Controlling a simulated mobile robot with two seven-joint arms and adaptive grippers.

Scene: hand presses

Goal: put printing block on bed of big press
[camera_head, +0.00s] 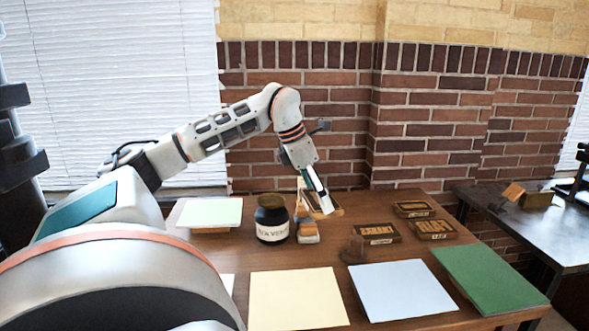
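Several wooden printing blocks with raised dark lettering lie on the brown table: a left one (377,233), a back one (413,208) and a right one (433,229). My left gripper (321,201) points down over the back of the table, left of these blocks. A tan wooden piece (334,212) shows tilted right at its fingertips. The finger covers part of it, and I cannot tell whether the gripper is shut on it. Part of a dark press (578,172) shows at the right edge, on a dark table; its bed is mostly cut off. My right gripper is not in view.
A dark labelled jar (272,222) and a small pale-based object (307,233) stand left of the blocks. Cream (298,298), pale blue (402,288) and green (490,278) sheets line the brown table's front. A gap separates it from the dark table (515,222).

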